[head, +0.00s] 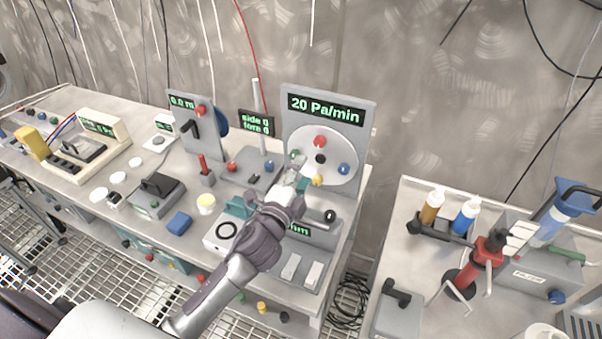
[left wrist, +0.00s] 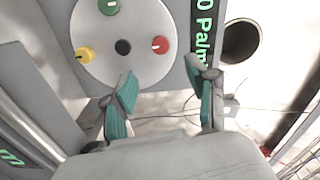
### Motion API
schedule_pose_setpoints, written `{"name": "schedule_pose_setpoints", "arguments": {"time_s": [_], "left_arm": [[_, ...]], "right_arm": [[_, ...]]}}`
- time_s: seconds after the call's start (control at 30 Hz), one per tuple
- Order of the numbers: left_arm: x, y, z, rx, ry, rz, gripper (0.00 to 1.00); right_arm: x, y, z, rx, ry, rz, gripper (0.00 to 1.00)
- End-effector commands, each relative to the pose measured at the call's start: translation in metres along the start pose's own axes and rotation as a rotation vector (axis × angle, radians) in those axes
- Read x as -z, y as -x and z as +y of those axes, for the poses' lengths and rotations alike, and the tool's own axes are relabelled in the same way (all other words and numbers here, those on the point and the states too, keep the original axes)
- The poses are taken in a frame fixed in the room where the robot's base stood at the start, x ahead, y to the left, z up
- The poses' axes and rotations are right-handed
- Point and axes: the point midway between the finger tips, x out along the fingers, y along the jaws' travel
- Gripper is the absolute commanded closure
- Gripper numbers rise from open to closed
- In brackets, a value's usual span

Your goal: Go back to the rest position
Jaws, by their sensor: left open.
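My left arm reaches in from the bottom of the head view, over the bench. My left gripper (head: 293,178) is in front of the upright grey panel (head: 365,150) whose display reads "20 Pa/min". In the left wrist view, the gripper (left wrist: 163,78) is open, with its two teal-padded fingers apart and nothing between them. The panel's round white dial (left wrist: 98,58) is just beyond the fingers, with green, yellow and red knobs on it. I cannot tell whether a finger touches the panel. My right gripper is not in view.
The bench (head: 85,180) holds several instruments, including a cream box (head: 103,125) and a "0.0" panel (head: 205,130). A second table (head: 415,255) at right carries bottles and a red tool (head: 480,262). Cables hang along the wall; grating covers the floor.

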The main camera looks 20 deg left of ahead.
Motion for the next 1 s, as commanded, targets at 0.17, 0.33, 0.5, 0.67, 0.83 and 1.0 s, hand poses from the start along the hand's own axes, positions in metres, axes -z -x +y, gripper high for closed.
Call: {"name": "schedule_pose_setpoints", "arguments": {"time_s": [0.17,0.33,0.5,0.67,0.83,1.0], "left_arm": [[0.0,0.001,0.0,0.0,-0.001,0.0,0.42],[0.0,0.0,0.0,0.0,-0.001,0.0,0.42],[-0.003,0.004,0.003,-0.015,0.028,-0.019,0.42],[-0.027,0.043,0.032,-0.154,0.268,-0.186,0.42],[-0.047,0.127,0.085,-0.419,0.643,-0.474,0.42],[-0.043,0.194,0.114,-0.611,0.85,-0.666,0.42]], "right_arm": [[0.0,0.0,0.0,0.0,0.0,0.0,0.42],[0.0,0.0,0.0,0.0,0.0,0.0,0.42],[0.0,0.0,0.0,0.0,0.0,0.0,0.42],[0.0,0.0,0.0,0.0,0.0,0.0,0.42],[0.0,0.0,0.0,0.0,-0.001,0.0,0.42],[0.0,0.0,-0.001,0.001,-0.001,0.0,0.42]]}}
